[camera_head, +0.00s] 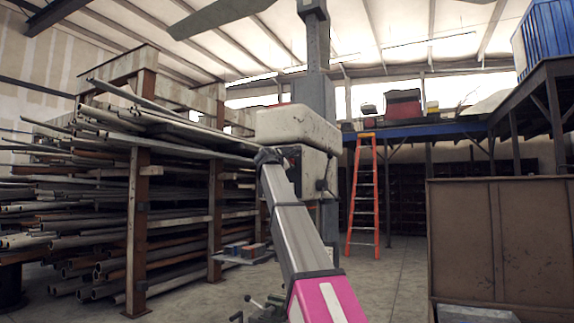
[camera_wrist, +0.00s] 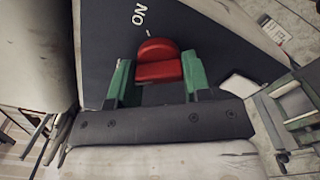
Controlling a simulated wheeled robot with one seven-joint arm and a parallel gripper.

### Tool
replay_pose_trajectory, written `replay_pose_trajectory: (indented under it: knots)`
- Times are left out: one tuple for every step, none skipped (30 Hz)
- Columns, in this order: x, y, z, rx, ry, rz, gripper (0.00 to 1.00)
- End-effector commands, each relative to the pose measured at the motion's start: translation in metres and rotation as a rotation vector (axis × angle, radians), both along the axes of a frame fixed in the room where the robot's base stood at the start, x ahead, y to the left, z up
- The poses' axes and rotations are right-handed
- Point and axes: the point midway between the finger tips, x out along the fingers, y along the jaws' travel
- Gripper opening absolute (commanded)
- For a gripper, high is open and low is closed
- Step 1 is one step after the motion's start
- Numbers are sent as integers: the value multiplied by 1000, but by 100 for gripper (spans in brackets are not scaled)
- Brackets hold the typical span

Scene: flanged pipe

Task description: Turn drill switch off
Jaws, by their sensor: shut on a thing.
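The drill (camera_head: 298,125) stands upright in the middle of the head view, with a worn pale head on a grey column. In the wrist view, the red switch (camera_wrist: 158,58) sits on a dark panel (camera_wrist: 105,40) with white "ON" lettering, seen turned over, beside it. My gripper (camera_wrist: 156,76) has its green fingers on either side of the red switch and is shut on it. In the head view my arm reaches up to the drill head; the switch and fingers are too small and covered to make out there.
A brown cabinet (camera_head: 500,245) stands at the right front. An orange ladder (camera_head: 364,195) stands behind. Open floor (camera_head: 390,275) lies between the drill and the cabinet.

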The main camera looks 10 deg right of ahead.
Motion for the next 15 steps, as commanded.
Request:
replay_pose_trajectory:
  knots:
    - [0,0,-1,-22,17,1,21]
    - [0,0,-1,-36,27,1,21]
    - [0,0,-1,-54,40,1,21]
    - [0,0,-1,-65,48,1,21]
    - [0,0,-1,-76,56,1,21]
    - [0,0,-2,-89,66,2,21]
    - [0,0,-2,-99,73,2,21]
    - [0,0,-2,-107,79,2,21]
    - [0,0,-2,-116,86,2,21]
    - [-1,0,-2,-122,91,1,21]
    - [-1,0,-2,-127,95,1,21]
    - [0,0,-2,-132,99,1,21]
    - [-1,0,-2,-136,102,1,21]
    - [-1,0,-2,-139,103,1,21]
    - [-1,0,-2,-143,106,1,21]
